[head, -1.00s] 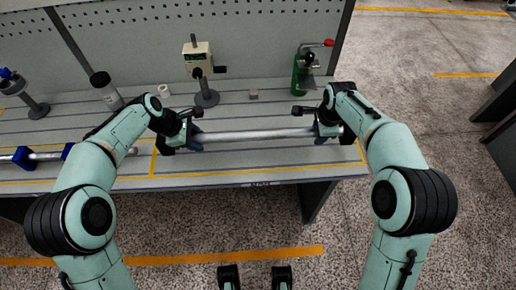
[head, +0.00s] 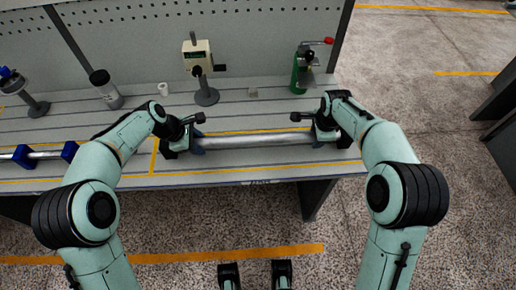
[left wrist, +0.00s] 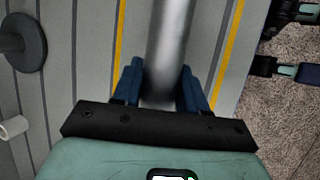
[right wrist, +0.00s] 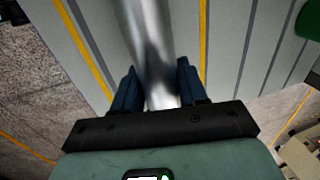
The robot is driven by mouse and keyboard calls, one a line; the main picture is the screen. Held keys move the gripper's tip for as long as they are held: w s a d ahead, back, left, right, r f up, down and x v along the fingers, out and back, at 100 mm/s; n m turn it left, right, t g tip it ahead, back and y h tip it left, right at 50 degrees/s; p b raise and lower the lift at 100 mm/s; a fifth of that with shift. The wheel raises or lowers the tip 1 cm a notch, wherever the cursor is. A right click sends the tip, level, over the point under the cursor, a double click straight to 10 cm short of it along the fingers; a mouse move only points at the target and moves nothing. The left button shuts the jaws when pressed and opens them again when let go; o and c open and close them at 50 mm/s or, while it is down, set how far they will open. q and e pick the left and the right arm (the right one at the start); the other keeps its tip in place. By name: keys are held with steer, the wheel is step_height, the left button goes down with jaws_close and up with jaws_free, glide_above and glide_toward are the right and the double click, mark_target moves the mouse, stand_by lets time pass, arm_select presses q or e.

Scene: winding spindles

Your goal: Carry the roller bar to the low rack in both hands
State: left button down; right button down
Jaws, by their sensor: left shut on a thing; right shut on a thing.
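The roller bar (head: 255,141) is a smooth grey metal cylinder lying roughly level across the front of the workbench (head: 260,176). My left gripper (head: 192,143) is shut on its left end and my right gripper (head: 325,133) is shut on its right end. In the left wrist view the bar (left wrist: 168,45) runs up between the blue fingers. In the right wrist view the bar (right wrist: 148,40) also passes between the fingers. It is close over the bench top; I cannot tell whether it touches. I cannot make out the low rack for certain.
Another bar on blue blocks (head: 25,156) lies at the left. Behind stand a gauge on a round-based stand (head: 205,95), a black-capped container (head: 107,90), a small white roll (head: 163,89) and a green tool with a red handle (head: 300,75). A perforated panel backs the bench.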

arm_select(q)
steer(key=shift+f, duration=0.5)
arm_select(e)
steer(key=shift+f, duration=0.55)
arm_select(q)
steer(key=c, duration=0.6)
jaws_free()
arm_select(e)
steer(key=c, duration=0.6)
jaws_free()
steer(key=shift+r, duration=0.15)
arm_select(q)
steer(key=v, duration=1.2)
arm_select(e)
steer(key=v, duration=1.1)
steer(key=shift+r, duration=0.4)
arm_select(q)
steer(key=shift+s+f, duration=0.1)
arm_select(e)
steer(key=shift+s, duration=0.15)
